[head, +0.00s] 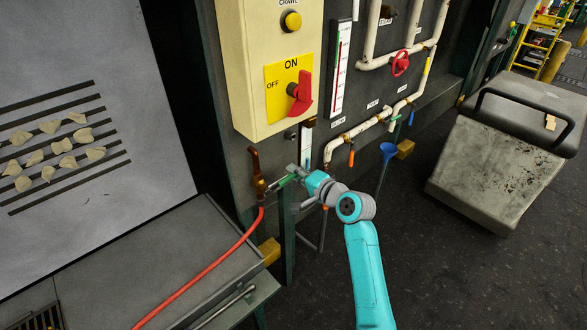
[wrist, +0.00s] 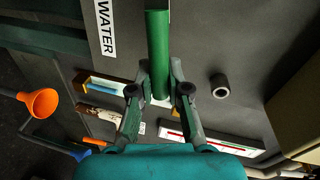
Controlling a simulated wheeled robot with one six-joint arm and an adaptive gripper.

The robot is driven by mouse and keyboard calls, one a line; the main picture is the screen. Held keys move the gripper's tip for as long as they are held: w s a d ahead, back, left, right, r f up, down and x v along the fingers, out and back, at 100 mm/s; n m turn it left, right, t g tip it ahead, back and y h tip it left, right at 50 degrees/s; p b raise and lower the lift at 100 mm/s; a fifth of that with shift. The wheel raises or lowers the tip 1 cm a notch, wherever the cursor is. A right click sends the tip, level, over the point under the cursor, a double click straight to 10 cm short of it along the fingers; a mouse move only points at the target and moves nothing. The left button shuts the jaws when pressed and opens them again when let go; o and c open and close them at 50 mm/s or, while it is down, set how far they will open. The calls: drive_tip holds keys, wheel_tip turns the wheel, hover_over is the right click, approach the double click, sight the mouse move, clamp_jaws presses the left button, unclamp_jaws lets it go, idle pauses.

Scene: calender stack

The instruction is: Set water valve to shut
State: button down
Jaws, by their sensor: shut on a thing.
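The water valve is a brown-brass fitting (head: 256,178) on the dark panel, with a red hose at its foot. Its green lever handle (head: 286,181) points sideways to the right, toward my gripper (head: 297,174). In the wrist view the green handle (wrist: 158,45) runs from the top edge down between the fingers of my gripper (wrist: 160,88). The fingers are shut on the handle near its end. A white WATER label (wrist: 105,27) is on the panel beside the handle. The valve body is out of the wrist view.
A cream control box (head: 277,60) with a red ON/OFF switch (head: 302,93) hangs above my gripper. White pipes with a red wheel (head: 400,63) and a blue funnel (head: 388,150) are to the right. The red hose (head: 210,266) runs down left.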

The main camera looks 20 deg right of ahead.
drive_tip(key=shift+d+f+m, duration=0.1)
drive_tip(key=shift+f+m, duration=0.8)
drive_tip(key=shift+f, duration=0.15)
drive_tip(key=c, duration=1.1)
unclamp_jaws()
drive_tip(key=v, duration=1.2)
drive_tip(key=shift+d, duration=0.15)
